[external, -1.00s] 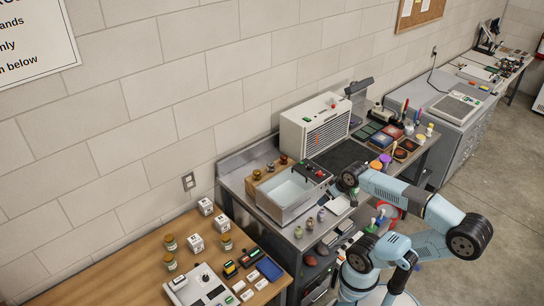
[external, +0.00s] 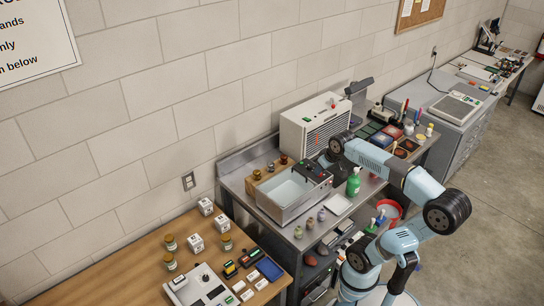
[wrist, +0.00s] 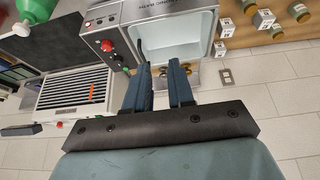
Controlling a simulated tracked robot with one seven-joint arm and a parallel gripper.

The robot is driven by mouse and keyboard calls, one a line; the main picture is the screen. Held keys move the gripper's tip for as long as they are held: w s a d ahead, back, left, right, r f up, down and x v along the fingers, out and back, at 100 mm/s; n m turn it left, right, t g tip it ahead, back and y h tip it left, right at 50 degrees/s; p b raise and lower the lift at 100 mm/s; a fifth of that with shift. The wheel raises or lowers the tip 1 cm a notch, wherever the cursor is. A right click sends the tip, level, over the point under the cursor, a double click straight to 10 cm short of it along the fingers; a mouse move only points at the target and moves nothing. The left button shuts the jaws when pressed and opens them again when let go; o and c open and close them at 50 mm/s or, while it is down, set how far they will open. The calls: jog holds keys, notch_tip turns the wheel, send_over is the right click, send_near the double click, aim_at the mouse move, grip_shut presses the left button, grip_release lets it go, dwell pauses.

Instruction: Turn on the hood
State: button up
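The hood is most likely the off-white box with a dark front grille (external: 316,128), standing against the wall on the steel bench. A small green button and a red button show on its top and front corner. In the wrist view the hood (wrist: 85,88) is at the left, with an orange strip on its grille and a red button (wrist: 60,125) at its lower edge. My gripper (wrist: 157,75) is open and empty, its two dark fingers apart, to the right of the hood in that view. In the external view my wrist is in front of the hood; the fingertips are hard to make out.
A steel basin (external: 292,207) with a control panel (wrist: 106,47) carrying red knobs is close to the gripper. A green bottle (external: 353,183) stands at the bench front. A wall socket (wrist: 226,76) shows.

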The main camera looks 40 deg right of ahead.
jog(key=shift+g, duration=0.4)
jog(key=w+d+r, duration=0.2)
jog(key=w, duration=0.2)
jog(key=w+d+r, duration=0.1)
jog(key=w+r, duration=0.2)
jog(key=w, duration=0.1)
jog(key=w+d+r, duration=0.2)
jog(key=w+r, duration=0.1)
jog(key=w, duration=0.1)
jog(key=shift+d, duration=0.3)
grip_shut()
jog(key=w+d+r, duration=0.4)
jog(key=w+d, duration=0.4)
jog(key=w, duration=0.3)
jog(key=w+d+f+g, duration=0.1)
jog(key=w+d, duration=0.5)
jog(key=d, duration=0.4)
jog(key=w+d+f, duration=0.1)
jog(key=w+d, duration=0.6)
jog(key=d, duration=0.3)
jog(key=shift+f+g, duration=0.4)
